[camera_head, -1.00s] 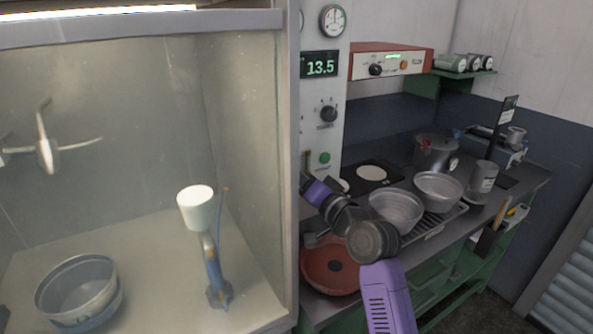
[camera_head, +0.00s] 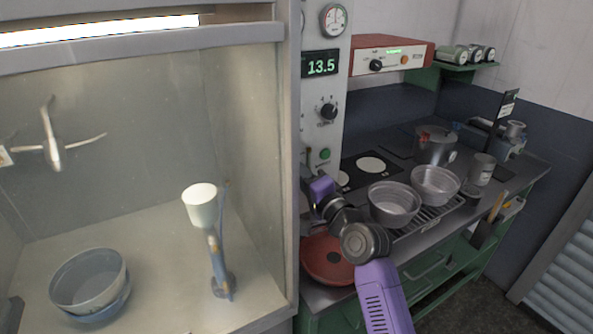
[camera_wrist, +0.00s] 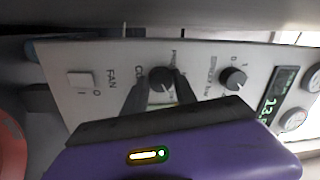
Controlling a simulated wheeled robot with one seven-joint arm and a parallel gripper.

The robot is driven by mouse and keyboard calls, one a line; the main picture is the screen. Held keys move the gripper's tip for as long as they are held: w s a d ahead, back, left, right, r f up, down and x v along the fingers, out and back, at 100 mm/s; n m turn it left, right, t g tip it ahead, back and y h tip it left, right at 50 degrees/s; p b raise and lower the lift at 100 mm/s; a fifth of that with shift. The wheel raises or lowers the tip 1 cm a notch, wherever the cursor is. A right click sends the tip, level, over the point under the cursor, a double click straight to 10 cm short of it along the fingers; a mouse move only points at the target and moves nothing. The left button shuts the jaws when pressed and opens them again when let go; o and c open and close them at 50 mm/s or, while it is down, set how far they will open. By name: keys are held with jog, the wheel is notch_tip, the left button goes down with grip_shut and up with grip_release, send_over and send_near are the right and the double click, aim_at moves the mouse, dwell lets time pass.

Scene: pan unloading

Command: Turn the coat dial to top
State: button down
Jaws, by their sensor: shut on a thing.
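The coat dial (camera_wrist: 160,77) is a round black knob with a pale pointer line on the pale control panel in the wrist view. Its label is partly covered by a fingertip. My gripper (camera_wrist: 166,88) is shut on this dial, with one dark fingertip on either side. In the head view my gripper is small beside the lower panel, its fingertips hard to make out, and the coat dial cannot be made out there. The exact pointer direction is hard to read.
The spray dial (camera_wrist: 232,78) and the fan switch (camera_wrist: 81,80) flank the coat dial. The display (camera_head: 321,64) reads 13.5. A glass-fronted booth (camera_head: 291,180) stands left.

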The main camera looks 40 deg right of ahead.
jog(key=c, duration=1)
grip_release()
jog(key=shift+s, duration=0.1)
jog(key=b+v, duration=0.1)
jog(key=v, duration=0.6)
jog(key=shift+s+b, duration=0.3)
jog(key=shift+b, duration=0.1)
